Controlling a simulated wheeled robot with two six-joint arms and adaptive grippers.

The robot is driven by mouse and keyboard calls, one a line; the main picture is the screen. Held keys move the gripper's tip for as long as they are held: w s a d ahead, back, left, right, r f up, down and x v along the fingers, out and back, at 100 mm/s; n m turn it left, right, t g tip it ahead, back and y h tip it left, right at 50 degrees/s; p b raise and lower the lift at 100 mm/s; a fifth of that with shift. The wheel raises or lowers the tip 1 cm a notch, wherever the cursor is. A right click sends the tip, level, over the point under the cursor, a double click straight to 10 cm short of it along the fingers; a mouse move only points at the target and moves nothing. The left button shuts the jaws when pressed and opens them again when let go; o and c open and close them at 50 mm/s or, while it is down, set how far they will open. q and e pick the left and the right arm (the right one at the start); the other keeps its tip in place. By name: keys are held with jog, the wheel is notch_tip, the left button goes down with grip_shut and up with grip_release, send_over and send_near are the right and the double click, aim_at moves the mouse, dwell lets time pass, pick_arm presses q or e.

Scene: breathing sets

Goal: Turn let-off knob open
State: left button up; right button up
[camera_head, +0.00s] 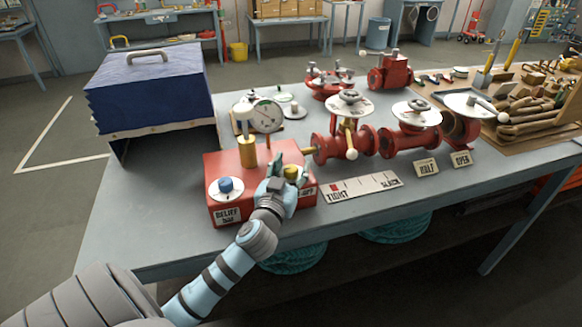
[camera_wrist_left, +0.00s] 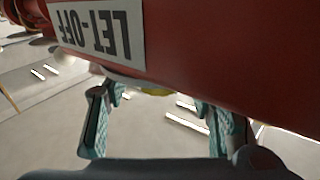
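The let-off knob (camera_head: 291,172) is yellow and sits on the right part of the red box (camera_head: 236,207). In the left wrist view only a yellow sliver of it (camera_wrist_left: 156,92) shows under the red body, beside the upside-down LET-OFF label (camera_wrist_left: 98,29). My left gripper (camera_head: 283,177) is at the knob and covers part of it and its label. In the left wrist view its fingers (camera_wrist_left: 156,118) are spread, one on each side of the yellow sliver with gaps between. Contact with the knob cannot be made out. My right gripper is not in view.
A blue relief knob (camera_head: 226,185) and a pressure gauge (camera_head: 266,116) are on the same box. Red valves (camera_head: 408,140) stand to the right, behind a TIGHT/SLACK strip (camera_head: 361,186). A blue bellows (camera_head: 152,88) stands at the left. The table's front edge is clear.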

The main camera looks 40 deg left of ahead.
pick_arm(q)
grip_shut()
jog(key=shift+f+y, duration=0.1)
jog(key=shift+y, duration=0.2)
jog(key=shift+f+n+g+y+b, duration=0.1)
jog(key=shift+n+g+y+b, duration=0.5)
jog(key=shift+n+y+b, duration=0.35)
jog(key=n+g+y+b, duration=0.3)
jog(key=n+g+b, duration=0.1)
jog(key=g+b, duration=0.1)
jog(key=n+g+y+b, duration=0.3)
jog(key=n+g+b, duration=0.1)
jog(key=b, duration=0.3)
jog(key=n+g+y+b, duration=0.3)
jog(key=n+g+b, duration=0.1)
jog(key=g+b, duration=0.2)
jog(key=shift+s+a+g, duration=0.1)
jog(key=shift+g, duration=0.4)
jog(key=n+g+b, duration=0.1)
jog(key=n+g, duration=0.1)
jog(key=g, duration=0.1)
jog(key=shift+b, duration=0.35)
jog(key=shift+r+n+g+h+b, duration=0.2)
jog(key=shift+n+g+h+b, duration=0.15)
jog(key=shift+n+g, duration=0.45)
jog(key=shift+o, duration=0.4)
grip_release()
